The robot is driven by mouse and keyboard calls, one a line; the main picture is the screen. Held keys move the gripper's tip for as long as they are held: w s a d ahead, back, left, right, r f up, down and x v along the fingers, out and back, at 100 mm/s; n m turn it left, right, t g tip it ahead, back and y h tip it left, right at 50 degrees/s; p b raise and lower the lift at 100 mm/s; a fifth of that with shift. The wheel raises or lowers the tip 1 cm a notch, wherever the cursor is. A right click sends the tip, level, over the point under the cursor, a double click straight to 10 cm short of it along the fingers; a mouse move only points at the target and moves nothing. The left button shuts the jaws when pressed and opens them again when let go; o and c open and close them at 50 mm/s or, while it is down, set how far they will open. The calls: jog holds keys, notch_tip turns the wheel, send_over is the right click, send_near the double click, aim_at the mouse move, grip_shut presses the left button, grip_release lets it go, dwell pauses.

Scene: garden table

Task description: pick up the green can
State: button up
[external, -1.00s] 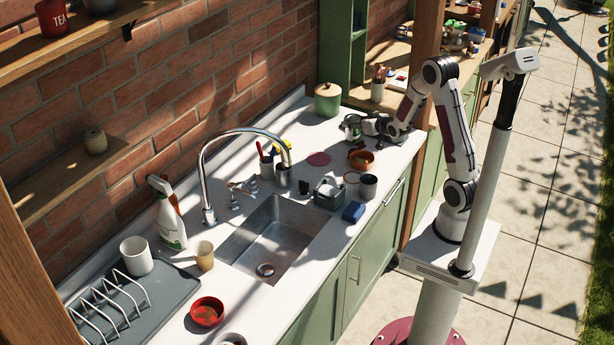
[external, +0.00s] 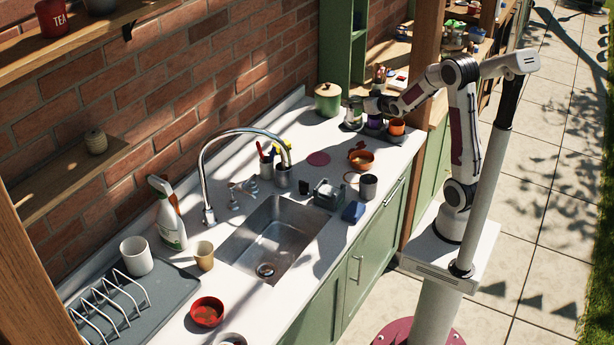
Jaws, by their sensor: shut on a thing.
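The green can (external: 353,122) is at the far end of the white counter, in front of the lidded green pot. It is small in this view and partly hidden by my gripper (external: 355,106). My gripper reaches in from the right and is shut on the can at its upper part. The can looks about upright. I cannot tell whether its bottom touches the counter.
A purple cup (external: 375,122) and an orange cup (external: 396,127) stand close to the right of the can. The lidded green pot (external: 327,100) stands to its left. An orange pot (external: 361,159) and a dark cup (external: 368,187) are nearer the sink (external: 268,240).

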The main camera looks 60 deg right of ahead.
jog(key=shift+r, duration=0.35)
dwell(0.4)
